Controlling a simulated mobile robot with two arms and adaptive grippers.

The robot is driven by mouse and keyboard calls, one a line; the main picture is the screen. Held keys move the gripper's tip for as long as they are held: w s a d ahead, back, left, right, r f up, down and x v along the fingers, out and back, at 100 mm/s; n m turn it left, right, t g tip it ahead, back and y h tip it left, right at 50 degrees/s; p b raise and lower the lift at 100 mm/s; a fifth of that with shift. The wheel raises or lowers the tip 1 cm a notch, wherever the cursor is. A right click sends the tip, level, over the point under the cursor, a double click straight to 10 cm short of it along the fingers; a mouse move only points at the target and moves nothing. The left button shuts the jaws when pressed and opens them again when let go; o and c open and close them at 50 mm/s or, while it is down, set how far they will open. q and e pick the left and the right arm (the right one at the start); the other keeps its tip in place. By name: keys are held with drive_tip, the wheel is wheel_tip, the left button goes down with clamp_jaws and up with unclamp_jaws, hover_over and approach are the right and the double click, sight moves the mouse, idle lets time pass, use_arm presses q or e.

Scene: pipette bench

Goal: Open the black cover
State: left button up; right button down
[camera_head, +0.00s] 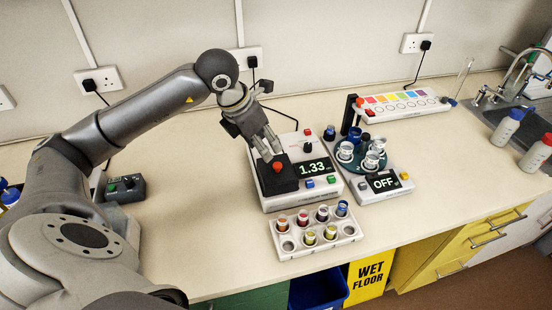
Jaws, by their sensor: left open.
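The black cover (279,184) is a dark box with a red knob (277,167) on top. It sits closed on the left part of a white device (318,198) whose display reads 1.33. My left gripper (267,153) is open and points down, just behind and above the cover, close to the red knob. I cannot tell whether its fingertips touch the cover. What is under the cover is hidden. My right gripper is not in view.
A white rack (290,247) with several coloured vials stands in front of the device. To its right is a second device (398,196) reading OFF, with clear cups on a dark round plate. A small dark box (125,188) is at left. Bare counter (200,215) lies left of the device.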

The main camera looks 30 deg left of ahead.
sight(277, 164)
use_arm(q)
drive_tip(key=p+x, duration=0.2)
drive_tip(key=x, duration=0.7)
drive_tip(key=shift+w+d+f+p, duration=0.1)
drive_tip(key=shift+d+p, duration=0.05)
drive_tip(key=shift+p, duration=0.15)
drive_tip(key=shift+c, duration=0.3)
clamp_jaws()
